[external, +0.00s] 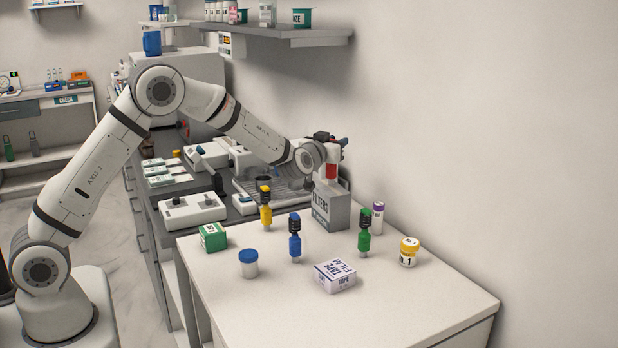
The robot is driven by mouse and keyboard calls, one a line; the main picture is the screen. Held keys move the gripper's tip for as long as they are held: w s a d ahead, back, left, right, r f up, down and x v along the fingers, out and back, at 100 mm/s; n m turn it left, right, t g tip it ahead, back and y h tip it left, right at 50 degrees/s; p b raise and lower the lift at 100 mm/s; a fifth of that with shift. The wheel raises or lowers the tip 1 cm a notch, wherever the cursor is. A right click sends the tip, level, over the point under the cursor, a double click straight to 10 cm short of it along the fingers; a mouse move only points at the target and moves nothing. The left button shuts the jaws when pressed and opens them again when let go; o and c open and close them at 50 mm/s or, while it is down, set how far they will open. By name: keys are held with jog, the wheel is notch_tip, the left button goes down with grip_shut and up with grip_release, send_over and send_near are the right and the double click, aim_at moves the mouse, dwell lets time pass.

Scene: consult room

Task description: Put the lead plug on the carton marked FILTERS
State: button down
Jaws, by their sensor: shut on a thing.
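The carton marked FILTERS (339,213) is a grey box standing upright at the back of the near table. My gripper (331,158) is above the carton, shut on a small red lead plug (331,173). The plug is right over the carton's top; whether its lower end touches the top cannot be told. The fingers and the plug's upper part are hard to make out.
On the table are a green box (213,237), a blue-lidded jar (248,265), a TAPE FILM box (335,277), a yellow-lidded jar (409,254) and a purple-capped tube (378,216). A wall shelf (290,36) hangs above my arm. The table's front right is clear.

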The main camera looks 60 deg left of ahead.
jog(key=shift+f+b, duration=0.35)
jog(key=shift+f, duration=0.1)
jog(key=c, duration=1.1)
grip_release()
jog(key=shift+r, duration=0.1)
jog(key=shift+s+d, duration=0.2)
jog(key=shift+s, duration=0.1)
jog(key=s+d+r+m+g+h+b, duration=0.1)
jog(key=s+d+r+m+h+b, duration=0.15)
jog(key=s+d+h, duration=0.8)
jog(key=s+d+f+m+g, duration=0.1)
jog(key=s+f+g, duration=0.1)
jog(key=s, duration=1.1)
jog(key=s+d+f+m+g, duration=0.1)
jog(key=s+g, duration=0.4)
jog(key=s, duration=0.8)
jog(key=s+d+f+m+g+y, duration=0.1)
jog(key=s+d+f+m+g, duration=0.1)
jog(key=s, duration=1.2)
jog(key=shift+d+f+g, duration=0.1)
jog(key=shift+f+g, duration=0.8)
jog(key=shift+g, duration=0.2)
